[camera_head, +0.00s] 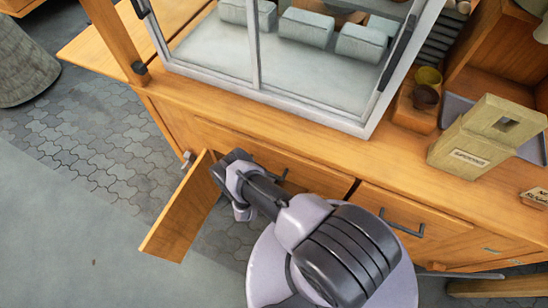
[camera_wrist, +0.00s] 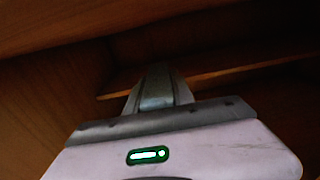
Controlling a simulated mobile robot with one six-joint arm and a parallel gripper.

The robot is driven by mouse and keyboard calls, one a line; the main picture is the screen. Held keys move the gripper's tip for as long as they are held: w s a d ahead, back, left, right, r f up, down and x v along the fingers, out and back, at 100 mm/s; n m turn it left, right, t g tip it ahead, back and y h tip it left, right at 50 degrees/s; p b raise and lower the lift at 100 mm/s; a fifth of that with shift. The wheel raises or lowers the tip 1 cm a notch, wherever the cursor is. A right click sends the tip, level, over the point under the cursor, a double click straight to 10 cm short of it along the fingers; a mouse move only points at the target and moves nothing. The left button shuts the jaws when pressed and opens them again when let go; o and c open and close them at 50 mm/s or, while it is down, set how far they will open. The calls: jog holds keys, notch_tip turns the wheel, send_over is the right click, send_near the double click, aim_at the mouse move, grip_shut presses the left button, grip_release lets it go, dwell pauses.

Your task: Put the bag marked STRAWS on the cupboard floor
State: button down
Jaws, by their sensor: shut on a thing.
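My gripper (camera_wrist: 157,82) is inside the dark wooden cupboard (camera_wrist: 60,85) in the wrist view. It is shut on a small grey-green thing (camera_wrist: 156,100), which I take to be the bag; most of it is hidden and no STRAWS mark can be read. In the head view, the cupboard door (camera_head: 180,215) stands open at the counter's front. My arm reaches in beside it, and its end is hidden. A pale wooden ledge or shelf edge (camera_wrist: 225,73) crosses behind the gripper. I cannot tell whether the held thing touches any surface.
The wooden counter (camera_head: 310,155) overhangs the opening. A glass case (camera_head: 255,92) with several grey packs stands on it. A labelled box (camera_head: 485,140) and small cups (camera_head: 427,90) stand at the right. A closed drawer (camera_head: 400,215) is right of my arm.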

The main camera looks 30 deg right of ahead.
notch_tip(320, 180, down, 2)
jog(key=shift+f+b, duration=0.25)
jog(key=shift+b, duration=0.5)
jog(key=c, duration=1.1)
grip_release()
jog(key=v, duration=1.2)
